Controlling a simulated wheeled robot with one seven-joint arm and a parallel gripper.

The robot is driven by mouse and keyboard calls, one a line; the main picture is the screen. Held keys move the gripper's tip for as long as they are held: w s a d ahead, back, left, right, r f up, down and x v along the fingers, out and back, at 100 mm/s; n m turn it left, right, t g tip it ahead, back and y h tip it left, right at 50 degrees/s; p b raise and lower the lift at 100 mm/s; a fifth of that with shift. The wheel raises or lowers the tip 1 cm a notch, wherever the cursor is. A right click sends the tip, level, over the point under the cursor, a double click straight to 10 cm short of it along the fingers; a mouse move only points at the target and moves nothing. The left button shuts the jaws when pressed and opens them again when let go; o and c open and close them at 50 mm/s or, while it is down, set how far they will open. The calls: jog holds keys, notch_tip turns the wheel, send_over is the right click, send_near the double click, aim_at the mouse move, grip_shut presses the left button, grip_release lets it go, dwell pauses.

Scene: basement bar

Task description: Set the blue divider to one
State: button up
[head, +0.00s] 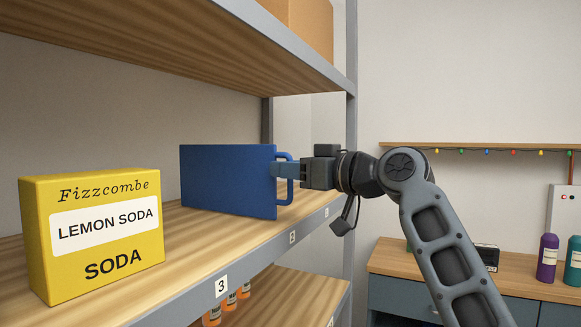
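The blue divider (228,181) stands upright on the wooden shelf, right of the yellow soda box. A blue loop handle (290,194) sticks out from its right edge. My gripper (284,170) reaches in from the right at the upper part of this handle, with a finger crossing in front of it. The far finger is hidden, so I cannot tell whether it is closed on the handle. The shelf edge has number tags: a 3 (221,286) nearest, a 2 (292,238) near the divider's front, and a smaller, unreadable tag (327,212) farther right.
The yellow lemon soda box (92,235) stands left of the divider with bare shelf between them. An upper shelf (180,40) hangs above, and a grey post (351,120) stands behind my gripper. Orange bottles (229,302) sit below. Shelf right of the divider looks bare.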

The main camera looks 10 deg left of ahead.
jog(key=shift+c, duration=0.2)
grip_shut()
dwell(0.4)
